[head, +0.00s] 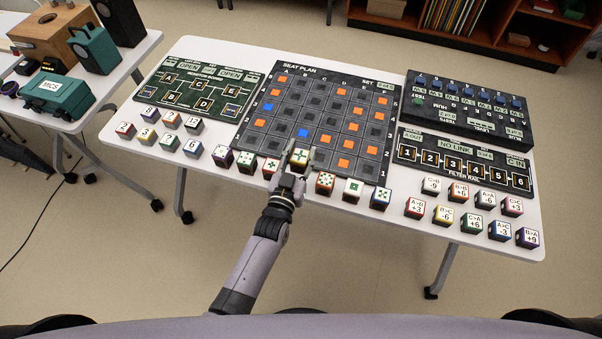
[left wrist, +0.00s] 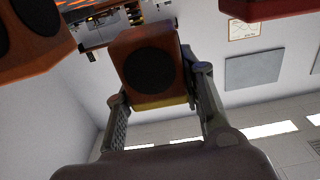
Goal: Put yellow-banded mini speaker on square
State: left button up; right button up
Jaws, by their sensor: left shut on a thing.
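My left gripper (head: 293,170) is shut on the yellow-banded mini speaker (head: 300,157). The speaker is a small cube with a pale patterned top, at the near edge of the seat plan board (head: 242,133). In the left wrist view, the speaker (left wrist: 148,65) shows a brown body, a round black cone and a yellow band, between the two fingers (left wrist: 160,105). I cannot tell whether it touches the table or is held just above it. The board carries a grid of dark squares, some lit orange or blue. No single square is marked as the target. My right gripper is not in view.
Other mini speakers, such as a red-banded one (head: 325,183) and a green-banded one (head: 352,191), stand in a row beside the held one. Numbered cubes (head: 147,135) stand left, lettered cubes (head: 443,214) right. A routing board (head: 151,97) and a filter rail (head: 462,179) flank the seat plan.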

aim_at(301, 165)
pick_arm(q)
jog(key=shift+f+b, duration=2)
jog(key=shift+f, duration=0.6)
jog(key=shift+f, duration=0.2)
jog(key=o, duration=1.2)
jog(key=shift+r, duration=0.1)
